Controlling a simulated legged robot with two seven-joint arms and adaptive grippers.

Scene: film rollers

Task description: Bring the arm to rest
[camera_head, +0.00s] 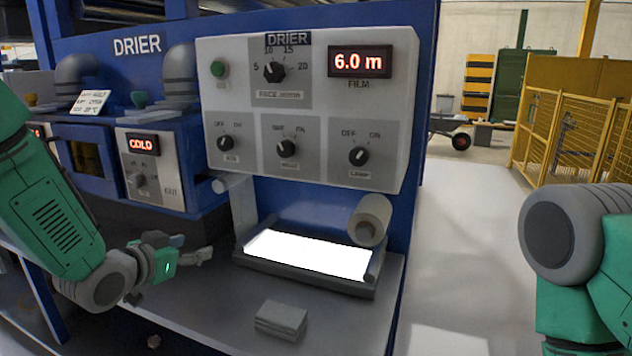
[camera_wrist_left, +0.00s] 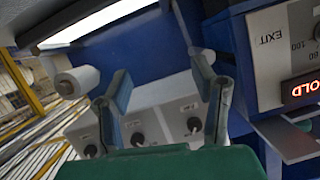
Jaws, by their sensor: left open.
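My left arm (camera_head: 60,215) comes in from the left in the head view, green and grey. My left gripper (camera_head: 208,250) is low in front of the drier, left of the lit white panel (camera_head: 310,254). In the left wrist view its two fingers (camera_wrist_left: 162,95) are spread apart with nothing between them, so it is open and empty. My right arm (camera_head: 580,240) shows at the right edge of the head view. Its gripper is out of view.
The drier's control panel (camera_head: 305,105) has several knobs and reads 6.0 m. A white film roller (camera_head: 371,217) stands at the lit panel's right end. A grey block (camera_head: 281,319) lies on the counter. A smaller unit (camera_head: 153,168) reading COLD stands at left.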

